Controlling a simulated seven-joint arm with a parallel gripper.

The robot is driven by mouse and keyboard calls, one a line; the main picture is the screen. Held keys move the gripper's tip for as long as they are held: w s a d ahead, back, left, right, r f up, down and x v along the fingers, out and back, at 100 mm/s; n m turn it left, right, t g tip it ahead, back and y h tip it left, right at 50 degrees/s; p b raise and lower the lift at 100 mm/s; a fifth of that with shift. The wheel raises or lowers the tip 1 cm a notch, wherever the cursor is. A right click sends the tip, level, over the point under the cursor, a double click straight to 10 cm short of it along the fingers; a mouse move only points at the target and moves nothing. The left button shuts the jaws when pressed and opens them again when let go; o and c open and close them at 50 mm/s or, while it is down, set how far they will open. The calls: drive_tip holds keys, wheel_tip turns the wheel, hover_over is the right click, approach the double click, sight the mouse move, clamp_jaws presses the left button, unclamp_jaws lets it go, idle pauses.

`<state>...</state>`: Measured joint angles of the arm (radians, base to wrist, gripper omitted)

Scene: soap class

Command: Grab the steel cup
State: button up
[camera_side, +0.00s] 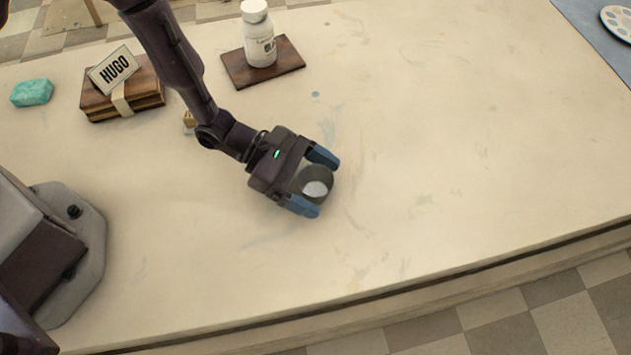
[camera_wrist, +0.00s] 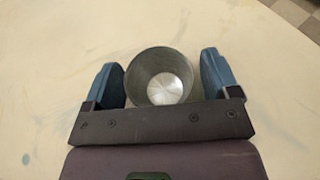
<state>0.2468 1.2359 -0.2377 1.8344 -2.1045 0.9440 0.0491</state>
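The steel cup (camera_side: 314,186) is a small grey metal cup with a bright round bottom, standing upright on the table. In the wrist view the cup (camera_wrist: 160,88) shows from above, its mouth facing the camera and its inside empty. My gripper (camera_side: 316,180) has its two blue fingers spread on either side of the cup. In the wrist view my gripper (camera_wrist: 160,62) is open around it. A gap shows between the cup and the right finger; the left finger is very close to the rim, and I cannot tell whether it touches.
A white bottle (camera_side: 258,38) stands on a dark wooden board (camera_side: 290,66) at the back. The table (camera_side: 470,150) right of the cup is clear.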

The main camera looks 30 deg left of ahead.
drive_tip(key=c, duration=0.7)
drive_tip(key=shift+r, duration=0.1)
